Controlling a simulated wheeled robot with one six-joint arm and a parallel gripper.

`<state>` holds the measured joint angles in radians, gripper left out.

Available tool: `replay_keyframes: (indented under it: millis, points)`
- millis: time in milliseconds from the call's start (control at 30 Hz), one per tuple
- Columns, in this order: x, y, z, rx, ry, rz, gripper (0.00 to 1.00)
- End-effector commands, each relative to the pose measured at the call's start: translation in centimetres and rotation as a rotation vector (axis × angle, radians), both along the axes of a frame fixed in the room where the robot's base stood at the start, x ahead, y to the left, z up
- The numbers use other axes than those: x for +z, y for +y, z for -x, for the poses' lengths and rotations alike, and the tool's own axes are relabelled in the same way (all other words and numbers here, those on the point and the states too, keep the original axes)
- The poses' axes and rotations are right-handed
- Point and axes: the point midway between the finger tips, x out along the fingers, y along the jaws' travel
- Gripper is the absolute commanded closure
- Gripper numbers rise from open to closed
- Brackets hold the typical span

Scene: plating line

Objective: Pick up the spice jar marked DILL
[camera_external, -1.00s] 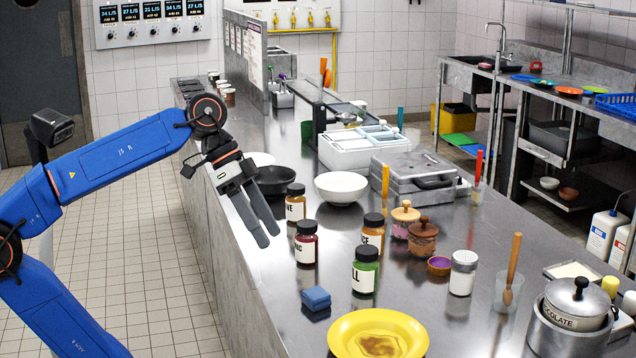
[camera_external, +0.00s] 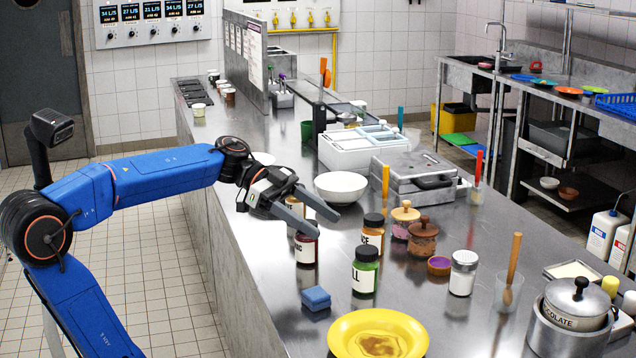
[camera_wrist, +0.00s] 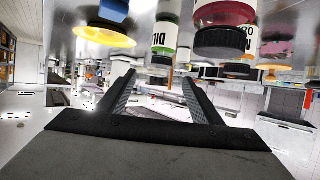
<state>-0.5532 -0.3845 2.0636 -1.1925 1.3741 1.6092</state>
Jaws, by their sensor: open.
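The DILL jar (camera_external: 364,272) has green contents, a dark lid and a white label, of which "LL" shows in the external view. It stands upright on the steel counter. In the wrist view, which looks upside down, the DILL jar (camera_wrist: 164,38) with its green band is beyond the fingertips, a little right of centre. My gripper (camera_external: 327,224) is open and empty, its fingers pointing right above the red-filled jar, behind and left of the DILL jar. In the wrist view my gripper (camera_wrist: 159,78) shows both fingers apart with nothing between them.
The red-filled jar (camera_external: 306,251) stands close under my fingers. An orange-filled jar (camera_external: 373,237) stands behind the DILL jar. A blue sponge (camera_external: 316,299) and a yellow plate (camera_external: 345,348) lie in front. A white bowl (camera_external: 341,186) is behind.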

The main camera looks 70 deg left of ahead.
Motion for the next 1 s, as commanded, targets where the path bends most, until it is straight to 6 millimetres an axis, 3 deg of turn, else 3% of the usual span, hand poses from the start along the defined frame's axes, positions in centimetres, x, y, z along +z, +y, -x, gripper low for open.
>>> replay_keyframes:
  millis: [1000]
  points:
    - [-4.3,-7.7,-6.7,-0.004,0.002,0.0,0.4]
